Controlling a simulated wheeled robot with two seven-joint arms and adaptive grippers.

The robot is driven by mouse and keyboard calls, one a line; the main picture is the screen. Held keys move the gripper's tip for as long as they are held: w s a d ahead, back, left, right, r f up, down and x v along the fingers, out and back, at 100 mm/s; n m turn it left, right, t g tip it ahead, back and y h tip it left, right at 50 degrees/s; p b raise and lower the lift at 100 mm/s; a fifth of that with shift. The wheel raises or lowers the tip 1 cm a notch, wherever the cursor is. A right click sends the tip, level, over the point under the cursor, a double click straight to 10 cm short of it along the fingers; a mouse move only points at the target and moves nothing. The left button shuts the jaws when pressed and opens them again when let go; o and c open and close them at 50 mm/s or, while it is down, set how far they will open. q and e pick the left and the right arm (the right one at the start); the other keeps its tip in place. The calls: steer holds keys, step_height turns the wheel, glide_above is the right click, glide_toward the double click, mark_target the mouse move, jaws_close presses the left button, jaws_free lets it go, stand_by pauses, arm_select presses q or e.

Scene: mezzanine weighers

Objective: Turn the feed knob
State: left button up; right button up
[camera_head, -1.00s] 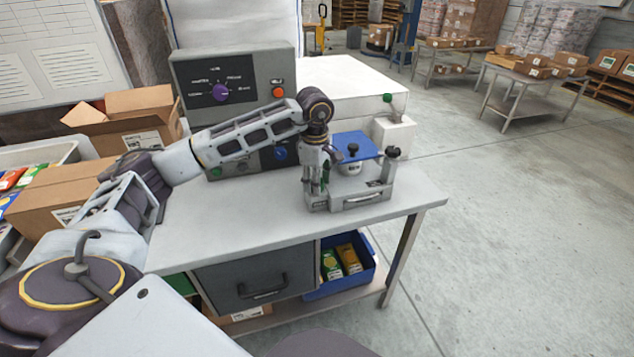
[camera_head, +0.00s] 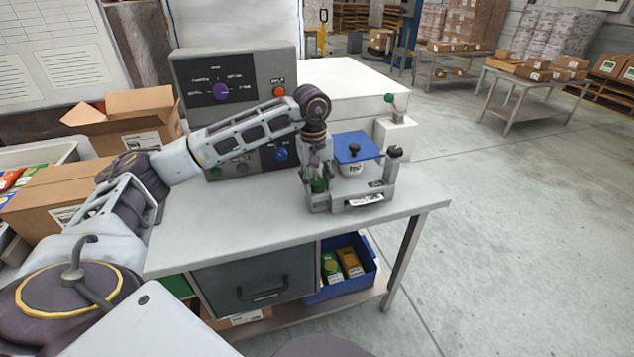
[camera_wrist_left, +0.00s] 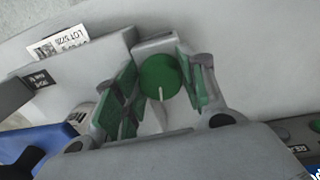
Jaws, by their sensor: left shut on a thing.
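A round green knob (camera_wrist_left: 160,77) with a pale pointer line sits on a grey fixture (camera_wrist_left: 118,50) in the left wrist view. My left gripper (camera_wrist_left: 162,88) is shut on this knob, with a green-padded finger at each side. In the head view my left gripper (camera_head: 318,190) points down at the left end of the grey fixture (camera_head: 364,200) on the bench and largely hides the knob. I cannot read a feed label on it. My right gripper is not in view.
A grey control panel (camera_head: 257,70) with a purple knob (camera_head: 220,91) and an orange button (camera_head: 279,91) stands behind my left arm. A blue plate (camera_head: 342,141) with a black knob is beside the gripper. The bench's front left (camera_head: 200,235) is clear.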

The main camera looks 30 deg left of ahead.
arm_select(q)
steer(key=shift+m, duration=1.5)
steer(key=m+b, duration=0.1)
steer(key=m, duration=0.2)
steer(key=shift+a, duration=0.1)
steer(key=m, duration=0.6)
steer(key=shift+a+m+g+b, duration=0.1)
steer(key=shift+m+g+b, duration=0.2)
steer(key=shift+b, duration=0.1)
steer(key=shift+m, duration=1.1)
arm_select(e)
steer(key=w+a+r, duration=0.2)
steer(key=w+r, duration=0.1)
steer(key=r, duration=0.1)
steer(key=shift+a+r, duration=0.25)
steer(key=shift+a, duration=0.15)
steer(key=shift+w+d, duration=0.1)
arm_select(q)
steer(key=o, duration=1)
